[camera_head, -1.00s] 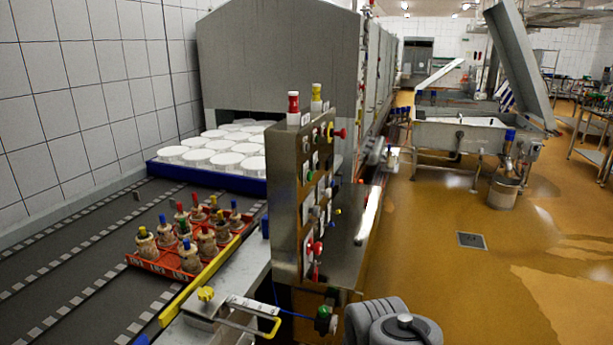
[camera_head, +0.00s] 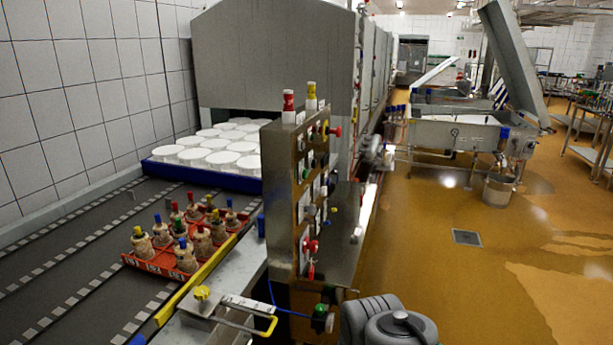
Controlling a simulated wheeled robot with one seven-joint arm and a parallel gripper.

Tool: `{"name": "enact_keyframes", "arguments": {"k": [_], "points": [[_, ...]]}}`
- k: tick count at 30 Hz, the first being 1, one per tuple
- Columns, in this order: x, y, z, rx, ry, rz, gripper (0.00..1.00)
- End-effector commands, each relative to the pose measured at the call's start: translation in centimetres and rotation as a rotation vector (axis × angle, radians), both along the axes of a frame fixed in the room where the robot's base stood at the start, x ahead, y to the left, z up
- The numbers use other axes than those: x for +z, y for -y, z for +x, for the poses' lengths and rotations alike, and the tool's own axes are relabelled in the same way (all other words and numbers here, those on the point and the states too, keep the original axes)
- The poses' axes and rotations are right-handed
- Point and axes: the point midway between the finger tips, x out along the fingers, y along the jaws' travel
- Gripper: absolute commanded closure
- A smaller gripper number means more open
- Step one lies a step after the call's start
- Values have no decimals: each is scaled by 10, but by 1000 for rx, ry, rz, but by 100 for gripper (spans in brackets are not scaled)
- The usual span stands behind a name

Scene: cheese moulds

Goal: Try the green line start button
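A steel control panel (camera_head: 279,190) stands upright at the centre beside the conveyor, its button face turned right and seen at a steep slant. Its face carries several small buttons and knobs: a red knob (camera_head: 335,131) at the top right, a red one (camera_head: 311,246) low down, and small coloured ones between. A green knob (camera_head: 320,311) with a blue cable sits below the panel. The slant and small size hide which control is the green line start button. A grey rounded part of my arm (camera_head: 395,325) shows at the bottom; my gripper is not in view.
The conveyor (camera_head: 60,262) on the left carries a red crate (camera_head: 150,266) of bottle-like items with coloured tops and a blue tray (camera_head: 215,182) of white round moulds. A yellow handle (camera_head: 245,325) juts out in front. Wet orange floor (camera_head: 440,280) is open to the right.

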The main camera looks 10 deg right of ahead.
Motion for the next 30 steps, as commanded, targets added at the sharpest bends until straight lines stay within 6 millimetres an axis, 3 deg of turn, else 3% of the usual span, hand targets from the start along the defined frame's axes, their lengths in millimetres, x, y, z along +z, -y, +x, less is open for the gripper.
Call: {"name": "enact_keyframes", "arguments": {"k": [11,30], "points": [[0,0,0,0,0,0,100],[0,0,0,0,0,0,100]]}}
